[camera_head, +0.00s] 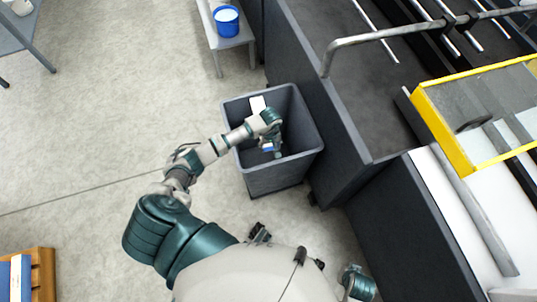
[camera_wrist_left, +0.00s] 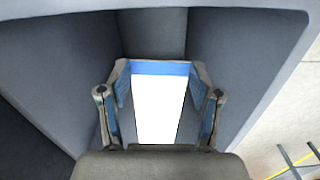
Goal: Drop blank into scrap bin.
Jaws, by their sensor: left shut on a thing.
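My left gripper (camera_head: 275,150) is inside the mouth of the grey scrap bin (camera_head: 272,178), reached over its left side. In the left wrist view the gripper (camera_wrist_left: 160,72) is shut on the blank (camera_wrist_left: 158,108), a flat white piece with a blue band at its far end. The blank lies between the two fingers, with the bin's dark inner walls (camera_wrist_left: 230,50) around and beyond it. In the head view the arm and gripper cover most of the blank.
A dark machine cabinet (camera_head: 345,135) stands close along the bin's right side, with a yellow-edged guard (camera_head: 447,130) further right. A low bench (camera_head: 231,40) with a blue bucket (camera_head: 227,21) is behind the bin. The floor left of the bin is clear.

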